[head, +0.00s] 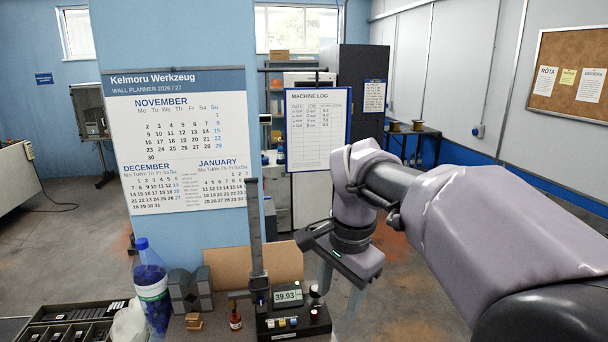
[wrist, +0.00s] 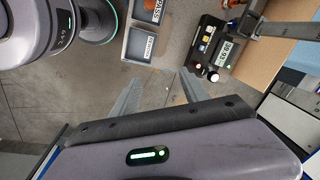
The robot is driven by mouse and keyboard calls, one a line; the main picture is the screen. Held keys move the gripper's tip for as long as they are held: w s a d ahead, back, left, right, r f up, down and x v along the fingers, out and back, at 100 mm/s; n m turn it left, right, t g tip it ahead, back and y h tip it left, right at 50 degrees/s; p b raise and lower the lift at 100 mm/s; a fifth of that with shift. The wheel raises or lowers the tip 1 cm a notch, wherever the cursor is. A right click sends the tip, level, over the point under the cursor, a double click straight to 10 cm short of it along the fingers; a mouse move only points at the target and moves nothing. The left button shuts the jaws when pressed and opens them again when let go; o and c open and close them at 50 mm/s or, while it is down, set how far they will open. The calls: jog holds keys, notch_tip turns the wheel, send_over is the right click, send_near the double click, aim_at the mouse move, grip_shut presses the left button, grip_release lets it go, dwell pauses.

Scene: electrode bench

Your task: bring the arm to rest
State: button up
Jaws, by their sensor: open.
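My arm reaches in from the right edge of the head view and bends down to my gripper (head: 341,290). The gripper hangs to the right of the measuring stand, with its two fingers pointing down and apart. In the wrist view the fingers of my gripper (wrist: 160,92) are spread, with bare floor between them and nothing held. The measuring stand (head: 293,321) has a tall column and a display reading 39.93. The stand also shows in the wrist view (wrist: 208,40), beyond the fingertips and to their right.
A compartment tray (head: 75,325) lies at lower left. Two grey bins (wrist: 140,46) show in the wrist view, one marked PASS. A blue pillar (head: 225,235) rises behind.

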jog(key=s+d+f+n+t+b, duration=0.2)
jog(key=s+f+b, duration=0.4)
jog(key=s+f, duration=0.2)
jog(key=s+d+f+n+t+y+b, duration=0.1)
jog(key=s+d+f+n+t+b, duration=0.1)
jog(key=s+f+b, duration=0.4)
jog(key=s+f+n, duration=0.1)
jog(key=s+f, duration=0.2)
jog(key=s, duration=0.4)
jog(key=shift+f+n, duration=0.2)
jog(key=shift+n, duration=0.1)
jog(key=shift+o, duration=0.6)
jog(key=shift+a, duration=0.1)
